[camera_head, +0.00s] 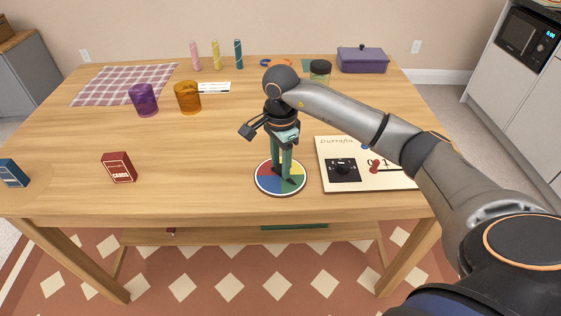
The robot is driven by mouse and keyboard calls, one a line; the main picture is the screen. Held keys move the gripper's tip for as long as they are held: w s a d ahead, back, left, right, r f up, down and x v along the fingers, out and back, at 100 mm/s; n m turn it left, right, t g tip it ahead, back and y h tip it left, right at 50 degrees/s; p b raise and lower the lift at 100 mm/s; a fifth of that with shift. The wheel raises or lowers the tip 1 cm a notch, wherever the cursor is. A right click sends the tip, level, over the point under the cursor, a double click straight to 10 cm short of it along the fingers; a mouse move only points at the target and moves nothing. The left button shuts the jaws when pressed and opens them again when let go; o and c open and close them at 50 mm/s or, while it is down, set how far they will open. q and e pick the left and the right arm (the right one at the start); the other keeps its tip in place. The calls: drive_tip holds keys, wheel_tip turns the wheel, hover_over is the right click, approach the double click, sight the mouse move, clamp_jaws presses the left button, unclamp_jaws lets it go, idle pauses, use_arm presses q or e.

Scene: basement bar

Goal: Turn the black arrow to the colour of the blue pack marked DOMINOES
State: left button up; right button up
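The round colour disc (266,186) lies near the table's front edge. It has red, blue, yellow and green sectors. My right gripper (284,174) points down over its middle, with its fingertips at or just above the disc. The black arrow is mostly hidden by the fingers; a dark shape shows at their tips, and I cannot tell which way the arrow points or whether it is held. The blue pack (13,173) stands at the far left edge of the view; its lettering is too small to read. My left gripper is not in view.
A red pack marked CARDS (119,167) stands left of the disc. A cream board (340,149) with a black device and a red piece lies right, under my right forearm. Purple (144,99) and amber (188,97) cups stand further back. The table between is clear.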

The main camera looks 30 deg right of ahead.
clamp_jaws()
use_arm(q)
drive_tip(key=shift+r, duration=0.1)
use_arm(e)
drive_tip(key=shift+m, duration=0.3)
